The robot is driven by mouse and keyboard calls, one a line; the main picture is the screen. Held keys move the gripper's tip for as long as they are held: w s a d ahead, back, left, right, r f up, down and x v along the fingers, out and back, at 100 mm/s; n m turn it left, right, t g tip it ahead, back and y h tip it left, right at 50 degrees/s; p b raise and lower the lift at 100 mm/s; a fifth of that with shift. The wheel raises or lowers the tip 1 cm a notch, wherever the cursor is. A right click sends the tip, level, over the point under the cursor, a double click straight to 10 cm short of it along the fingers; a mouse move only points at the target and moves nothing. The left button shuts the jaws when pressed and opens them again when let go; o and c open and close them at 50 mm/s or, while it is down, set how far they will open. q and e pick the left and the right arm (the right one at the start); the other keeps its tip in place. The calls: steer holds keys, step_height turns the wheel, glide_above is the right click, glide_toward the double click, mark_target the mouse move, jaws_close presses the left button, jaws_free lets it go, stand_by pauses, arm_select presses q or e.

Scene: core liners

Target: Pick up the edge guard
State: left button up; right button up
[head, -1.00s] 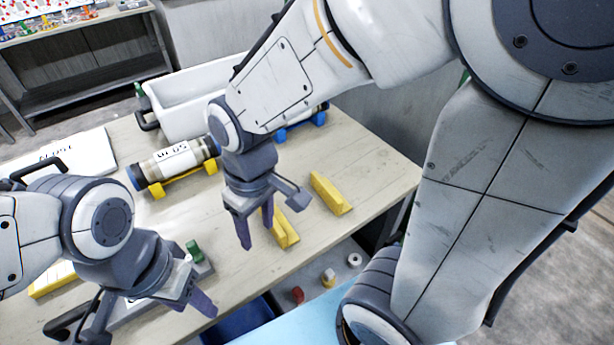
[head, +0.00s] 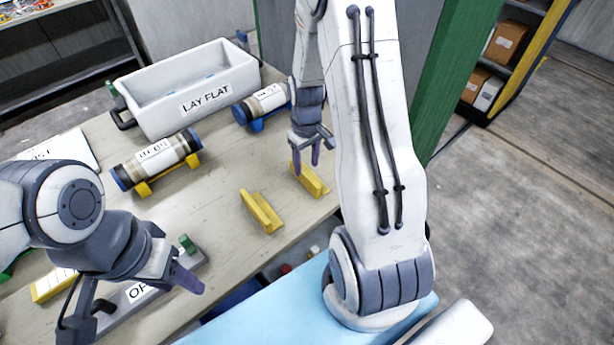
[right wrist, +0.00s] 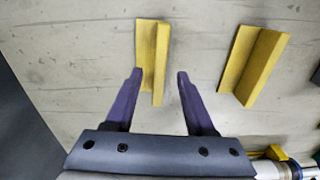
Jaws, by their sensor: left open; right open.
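Two yellow angled bars, which look like edge guards, lie apart on the table. The nearer edge guard (head: 261,211) is clear of both grippers in the head view. The farther edge guard (head: 313,182) is under my right gripper (head: 308,165), which is open and points down at it. In the right wrist view, that edge guard (right wrist: 152,58) lies ahead between the open purple fingers (right wrist: 155,88). The other edge guard (right wrist: 253,66) lies to the right. Contact is not visible. My left gripper (head: 188,279) is open and empty over the table's near left.
A white "LAY FLAT" tray (head: 190,90) stands at the back. Two labelled core tubes, one on yellow supports (head: 157,160) and one on blue (head: 262,105), lie in front. A grey labelled board (head: 150,285) is near my left gripper. Table is bare around the nearer guard.

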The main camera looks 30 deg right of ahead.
mark_target(306, 174)
step_height(306, 174, down, 5)
steer(key=shift+w+f+p, duration=0.1)
steer(key=shift+p, duration=0.6)
jaws_close()
